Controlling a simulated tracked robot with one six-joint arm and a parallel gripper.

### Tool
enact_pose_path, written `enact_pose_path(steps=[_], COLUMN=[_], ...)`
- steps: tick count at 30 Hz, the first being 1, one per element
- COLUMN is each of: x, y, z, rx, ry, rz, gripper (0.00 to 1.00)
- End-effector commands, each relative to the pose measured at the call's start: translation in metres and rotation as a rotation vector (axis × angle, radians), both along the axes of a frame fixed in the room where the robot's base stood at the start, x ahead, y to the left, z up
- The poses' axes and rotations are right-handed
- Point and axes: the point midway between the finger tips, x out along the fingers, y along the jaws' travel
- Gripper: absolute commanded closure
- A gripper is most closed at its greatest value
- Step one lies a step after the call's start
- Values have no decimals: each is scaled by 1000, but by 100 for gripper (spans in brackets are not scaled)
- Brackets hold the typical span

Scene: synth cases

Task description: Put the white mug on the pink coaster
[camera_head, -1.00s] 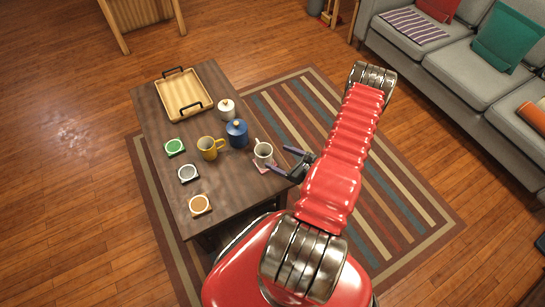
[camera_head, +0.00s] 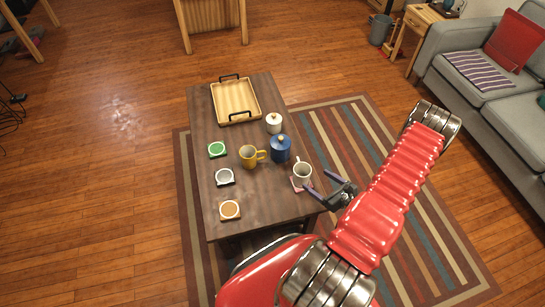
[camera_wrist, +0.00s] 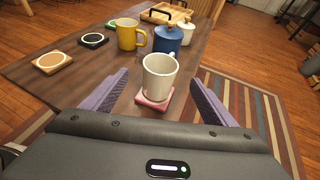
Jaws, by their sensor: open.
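The white mug (camera_head: 302,171) stands upright on the pink coaster (camera_head: 297,187) near the right edge of the dark wooden table. In the wrist view the mug (camera_wrist: 159,78) sits between and beyond my open fingers, with the pink coaster (camera_wrist: 153,101) showing under it. My gripper (camera_head: 331,192) is open and empty, just right of the mug and apart from it. In the wrist view, my gripper (camera_wrist: 158,95) shows a purple finger on each side of the mug.
A blue lidded jar (camera_head: 280,149) and a yellow mug (camera_head: 249,157) stand behind the white mug. A white lidded jar (camera_head: 274,124) and a wooden tray (camera_head: 256,91) are farther back. Green (camera_head: 217,149), black (camera_head: 225,177) and orange-brown (camera_head: 230,210) coasters line the table's left side.

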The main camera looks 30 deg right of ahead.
Motion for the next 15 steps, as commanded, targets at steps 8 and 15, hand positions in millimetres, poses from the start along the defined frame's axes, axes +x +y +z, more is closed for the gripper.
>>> enact_pose_path(steps=[8,15], x=[32,66], y=[15,50], z=[49,114], rx=[-71,-178], ry=[-25,-52], rz=[167,412], gripper=[20,20])
